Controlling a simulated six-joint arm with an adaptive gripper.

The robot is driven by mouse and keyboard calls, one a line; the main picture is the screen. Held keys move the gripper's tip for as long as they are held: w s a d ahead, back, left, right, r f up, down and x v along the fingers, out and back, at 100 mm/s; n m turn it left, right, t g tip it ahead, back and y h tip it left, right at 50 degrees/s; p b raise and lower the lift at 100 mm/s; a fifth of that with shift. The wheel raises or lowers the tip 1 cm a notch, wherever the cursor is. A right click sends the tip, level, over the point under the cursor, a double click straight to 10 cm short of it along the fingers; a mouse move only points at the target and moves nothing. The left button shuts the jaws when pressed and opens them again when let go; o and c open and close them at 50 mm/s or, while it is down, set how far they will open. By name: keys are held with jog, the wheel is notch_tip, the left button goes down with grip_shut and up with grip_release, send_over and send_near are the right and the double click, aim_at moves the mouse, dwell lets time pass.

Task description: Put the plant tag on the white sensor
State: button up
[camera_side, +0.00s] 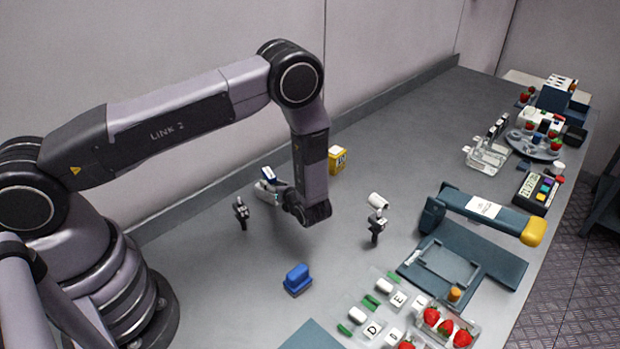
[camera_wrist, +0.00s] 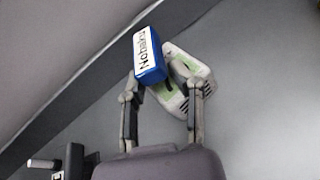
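The plant tag, a small blue block with a white lettered face (camera_wrist: 149,55), is between my fingertips in the wrist view. It also shows in the side view (camera_side: 268,173). My gripper (camera_wrist: 155,76) appears shut on it, with a fingertip at each side. The white sensor (camera_wrist: 200,82), a pale rounded device with green patches and vent slots, lies just behind and to the right of the tag. In the side view the sensor (camera_side: 266,190) is partly hidden by my gripper. The tag overlaps the sensor in the wrist view; whether they touch I cannot tell.
A dark clamp-like holder (camera_side: 241,212) stands left of the sensor, and a yellow box (camera_side: 337,160) behind. A blue block (camera_side: 297,279) lies in front. A white-topped stand (camera_side: 377,220) and a blue-grey fixture (camera_side: 470,250) are to the right. The grey table between them is clear.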

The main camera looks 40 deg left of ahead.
jog(key=shift+s+f, duration=0.25)
jog(key=shift+r, duration=0.3)
jog(key=r+v, duration=0.1)
jog(key=v, duration=1.1)
jog(key=s+a+r+n+g+h, duration=0.2)
jog(key=s+a+r+n+h, duration=0.3)
jog(key=r, duration=0.6)
jog(key=s+a+r+n+g+h, duration=0.1)
jog(key=s+r+n+g, duration=0.1)
jog(key=r+n, duration=0.75)
jog(key=s+r+n+t+h, duration=0.6)
jog(key=s+r+n, duration=0.3)
jog(key=s, duration=0.7)
notch_tip(320, 180, up, 3)
jog(key=shift+s+d+f+h, duration=0.15)
jog(key=shift+s+d+h, duration=0.15)
jog(key=shift+h, duration=0.5)
